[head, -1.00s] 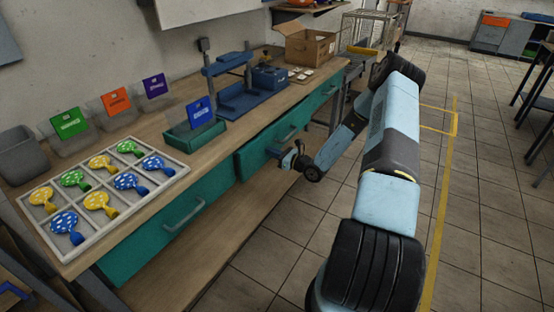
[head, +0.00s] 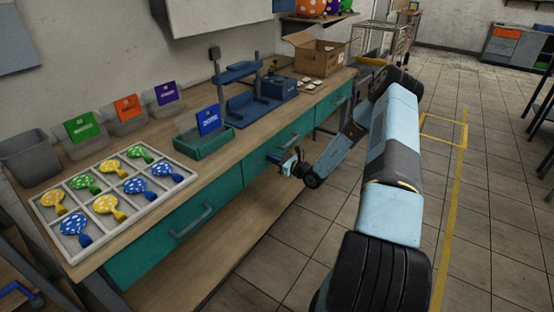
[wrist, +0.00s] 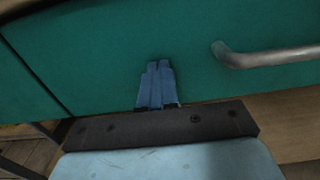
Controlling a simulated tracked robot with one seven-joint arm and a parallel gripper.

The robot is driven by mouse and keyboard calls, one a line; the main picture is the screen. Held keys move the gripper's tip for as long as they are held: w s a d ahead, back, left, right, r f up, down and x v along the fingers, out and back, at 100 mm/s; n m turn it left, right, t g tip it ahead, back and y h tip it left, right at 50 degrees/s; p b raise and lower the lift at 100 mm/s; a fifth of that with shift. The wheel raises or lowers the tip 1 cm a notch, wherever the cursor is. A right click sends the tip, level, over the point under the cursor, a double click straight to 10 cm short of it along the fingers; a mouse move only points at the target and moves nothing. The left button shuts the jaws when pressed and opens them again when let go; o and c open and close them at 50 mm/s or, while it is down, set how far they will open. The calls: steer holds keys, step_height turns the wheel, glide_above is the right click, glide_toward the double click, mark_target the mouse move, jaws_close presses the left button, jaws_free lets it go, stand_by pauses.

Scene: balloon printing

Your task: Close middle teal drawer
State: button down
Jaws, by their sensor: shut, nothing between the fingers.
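The middle teal drawer (head: 258,166) is in the bench front in the head view, between two other teal drawers. Its front looks flush or nearly flush with the left one; a small gap cannot be ruled out. My gripper (head: 286,160) is at this drawer's front, beside its grey handle. In the wrist view, my gripper's blue fingers (wrist: 159,66) are shut together and empty. They point at the teal front (wrist: 110,55), left of the metal handle (wrist: 265,56). They are touching it or very close; I cannot tell which.
The left teal drawer (head: 160,248) and right teal drawer (head: 333,107) look shut. The tiled floor (head: 490,220) on the right is clear.

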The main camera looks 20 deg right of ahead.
steer(key=v, duration=1.4)
steer(key=s+a+r+n+g, duration=0.4)
steer(key=a+r+n, duration=0.15)
steer(key=r, duration=0.25)
steer(key=s+a+r+n+g, duration=0.4)
steer(key=r+n+g, duration=0.15)
steer(key=r, duration=0.35)
steer(key=s+a+r+n+g, duration=0.35)
steer(key=a+r+n, duration=0.2)
steer(key=r, duration=0.25)
steer(key=s+d+r+n+t+h, duration=0.1)
steer(key=s+r+n+t+h, duration=0.1)
steer(key=s+r+n+h, duration=0.3)
steer(key=s+d+r+n+t+h, duration=0.1)
steer(key=s+r+n+h, duration=0.4)
steer(key=s+r, duration=0.9)
steer(key=shift+s+n+t+h, duration=0.5)
steer(key=shift+s+n, duration=0.45)
steer(key=shift+s, duration=2.15)
steer(key=shift+d, duration=0.1)
